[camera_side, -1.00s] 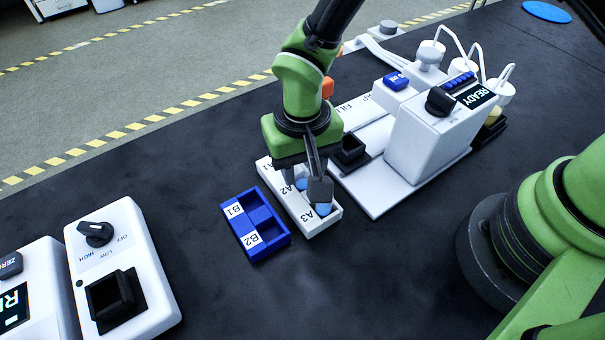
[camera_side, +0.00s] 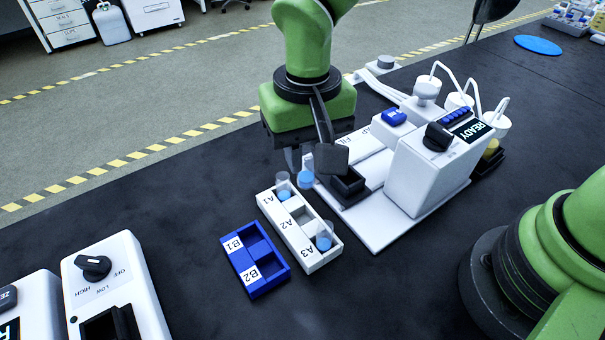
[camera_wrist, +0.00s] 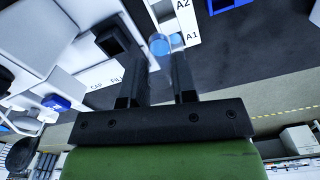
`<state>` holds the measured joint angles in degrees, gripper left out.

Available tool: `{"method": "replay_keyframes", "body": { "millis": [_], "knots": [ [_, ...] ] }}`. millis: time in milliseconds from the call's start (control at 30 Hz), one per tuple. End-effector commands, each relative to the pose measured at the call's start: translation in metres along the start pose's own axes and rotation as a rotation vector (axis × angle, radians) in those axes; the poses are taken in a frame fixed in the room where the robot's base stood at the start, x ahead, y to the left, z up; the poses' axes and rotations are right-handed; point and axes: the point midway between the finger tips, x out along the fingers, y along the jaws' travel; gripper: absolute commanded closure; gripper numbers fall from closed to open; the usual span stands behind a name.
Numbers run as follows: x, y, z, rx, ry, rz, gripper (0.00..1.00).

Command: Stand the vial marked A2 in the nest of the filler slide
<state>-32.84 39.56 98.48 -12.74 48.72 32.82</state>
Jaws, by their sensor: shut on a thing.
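My gripper (camera_side: 312,167) is shut on a clear vial with blue liquid (camera_side: 305,180), held upright above the table between the white rack and the filler. The vial shows between the fingers in the wrist view (camera_wrist: 159,46); no mark is readable on it. The white rack (camera_side: 313,262) has a vial at A1 (camera_side: 283,191) and one at A3 (camera_side: 323,241); its A2 slot is empty. The filler slide's nest, a black square holder (camera_side: 350,187), is just right of the vial, partly behind a finger. It looks empty in the wrist view (camera_wrist: 113,38).
A blue rack (camera_side: 256,262) marked B1 and B2 stands left of the white rack. The filler body (camera_side: 436,160), with a dial and a READY display, rises right of the nest. A white unit with a dial (camera_side: 118,285) stands at front left. Dark table between is clear.

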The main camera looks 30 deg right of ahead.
Motion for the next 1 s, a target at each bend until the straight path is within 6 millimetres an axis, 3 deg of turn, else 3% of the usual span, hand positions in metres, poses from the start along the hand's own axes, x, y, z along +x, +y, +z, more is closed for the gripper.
{"method": "replay_keyframes", "body": {
  "millis": [200,367,1000],
  "knots": [
    [-0.003,0.058,-0.022,0.012,-0.004,-0.002,0.96],
    [0.0,0.086,-0.027,0.007,-0.004,-0.005,0.96],
    [0.043,0.089,-0.028,0.002,-0.002,-0.005,0.96]
  ]
}}
